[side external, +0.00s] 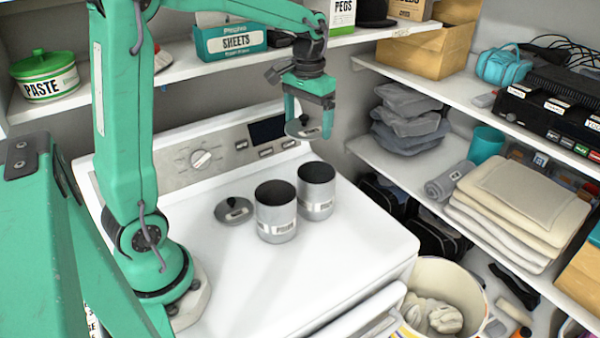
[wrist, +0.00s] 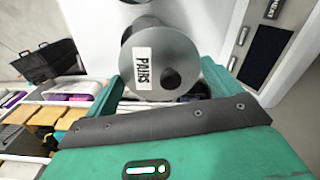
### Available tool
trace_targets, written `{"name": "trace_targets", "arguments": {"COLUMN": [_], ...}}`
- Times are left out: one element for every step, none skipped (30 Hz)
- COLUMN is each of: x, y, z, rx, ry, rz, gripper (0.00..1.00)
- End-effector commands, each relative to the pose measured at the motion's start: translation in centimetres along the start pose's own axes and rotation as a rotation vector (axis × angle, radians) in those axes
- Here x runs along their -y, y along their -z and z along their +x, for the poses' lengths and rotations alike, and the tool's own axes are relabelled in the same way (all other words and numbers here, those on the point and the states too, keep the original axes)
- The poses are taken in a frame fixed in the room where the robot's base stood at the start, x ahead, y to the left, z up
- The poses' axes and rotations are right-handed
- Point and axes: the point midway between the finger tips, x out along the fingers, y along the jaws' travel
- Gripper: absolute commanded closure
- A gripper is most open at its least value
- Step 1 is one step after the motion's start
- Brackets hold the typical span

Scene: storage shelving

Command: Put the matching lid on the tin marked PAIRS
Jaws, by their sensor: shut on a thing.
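My gripper (side external: 308,120) is shut on a grey round lid (side external: 301,130) and holds it in the air above the back of the white appliance top. In the wrist view the held lid (wrist: 172,52) shows a white PAIRS label and a dark knob between the fingers. Two grey open tins stand upright close together below: a front tin (side external: 276,218) and a back-right tin (side external: 317,192). Their labels are too small to read surely. A second grey lid (side external: 234,211) with a dark knob lies flat left of the front tin.
The appliance's control panel (side external: 225,155) rises behind the tins. Its white top (side external: 345,250) is clear in front and to the right. Shelves with folded cloths (side external: 515,205) stand at the right, and a bin (side external: 445,275) stands below the front right edge.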

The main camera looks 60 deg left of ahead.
Motion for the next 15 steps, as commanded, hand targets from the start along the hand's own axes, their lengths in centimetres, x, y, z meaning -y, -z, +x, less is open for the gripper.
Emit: {"name": "trace_targets", "arguments": {"x": [-0.2,-0.3,-0.5,-0.6,-0.7,-0.8,-0.9,-1.0,-1.1,-1.1,-1.2,-1.2,-1.3,-1.3,-1.3], "y": [-1.2,-1.8,-2.7,-3.3,-3.9,-4.8,-5.4,-5.9,-6.7,-7.1,-7.6,-8.1,-8.5,-8.9,-9.3], "z": [-0.1,0.0,0.0,0.0,0.1,0.2,0.3,0.4,0.5,0.6,0.7,0.8,0.9,0.9,1.1], "rx": [-0.002,-0.001,0.0,-0.001,-0.001,-0.001,-0.002,-0.001,-0.001,0.0,-0.001,0.0,-0.001,-0.001,-0.001], "ry": [0.0,0.0,0.0,0.0,0.0,0.0,0.0,0.0,0.0,0.0,0.0,0.0,0.0,0.0,0.0], "rz": [0.004,0.006,0.007,0.009,0.01,0.013,0.014,0.015,0.017,0.018,0.019,0.02,0.02,0.021,0.022], "gripper": [0.32,0.32,0.32,0.32,0.32,0.32,0.32,0.32,0.32,0.32,0.32,0.32,0.32,0.32,0.32]}}
